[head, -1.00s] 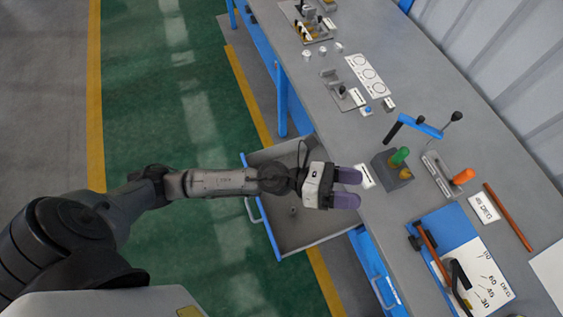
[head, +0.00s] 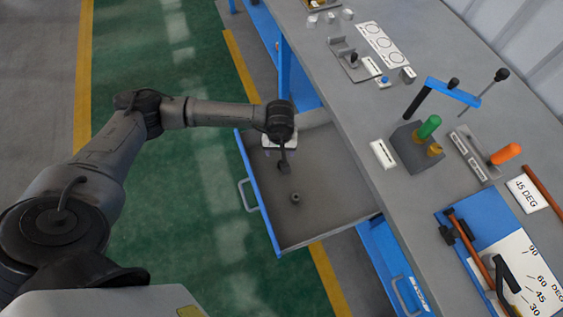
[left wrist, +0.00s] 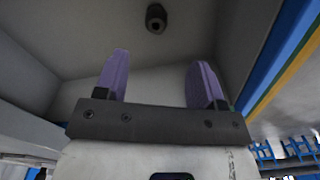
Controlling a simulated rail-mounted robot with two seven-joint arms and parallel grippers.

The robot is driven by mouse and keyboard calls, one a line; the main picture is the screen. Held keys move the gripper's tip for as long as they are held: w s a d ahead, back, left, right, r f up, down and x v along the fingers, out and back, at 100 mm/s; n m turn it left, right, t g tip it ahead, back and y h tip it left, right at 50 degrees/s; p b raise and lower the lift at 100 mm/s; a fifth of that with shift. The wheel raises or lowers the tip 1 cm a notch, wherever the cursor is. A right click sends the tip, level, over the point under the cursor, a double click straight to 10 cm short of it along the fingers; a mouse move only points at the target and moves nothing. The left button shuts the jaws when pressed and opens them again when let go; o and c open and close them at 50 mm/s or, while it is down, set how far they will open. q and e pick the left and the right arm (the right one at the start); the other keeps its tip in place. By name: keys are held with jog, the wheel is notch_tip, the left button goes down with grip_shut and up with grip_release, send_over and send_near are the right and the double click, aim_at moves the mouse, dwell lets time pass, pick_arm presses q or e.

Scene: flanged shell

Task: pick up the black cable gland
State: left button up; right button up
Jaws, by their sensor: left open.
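The black cable gland (head: 295,198) lies on the floor of the open drawer (head: 330,205), a small dark round part with a hole. In the left wrist view the gland (left wrist: 156,17) shows near the top edge, beyond the fingertips and roughly centred between them. My left gripper (left wrist: 160,78) is open and empty, its two purple fingers wide apart. In the head view my left gripper (head: 281,147) is over the far part of the drawer, apart from the gland; its fingers are mostly hidden under the wrist. My right gripper is not in view.
The drawer's blue front (head: 257,193) with its handle and side walls surround the gland. The grey workbench (head: 350,150) rises to the right, holding a block with a green-handled part (head: 428,127), an orange-handled clamp (head: 505,154) and a blue angle fixture (head: 470,215).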

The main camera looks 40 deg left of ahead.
pick_arm(q)
notch_tip(320, 180, down, 6)
jog(key=shift+d+r+b, duration=0.1)
jog(key=shift+r+b, duration=0.1)
jog(key=shift+b, duration=0.15)
jog(key=shift+w+d+f+b, duration=0.1)
jog(key=shift+f+b, duration=0.25)
jog(key=shift+f, duration=0.95)
jog(key=shift+w+f+b, duration=0.1)
jog(key=shift+f+b, duration=0.2)
jog(key=shift+f, duration=0.95)
jog(key=shift+c, duration=0.4)
jog(key=shift+c, duration=0.7)
jog(key=c, duration=0.8)
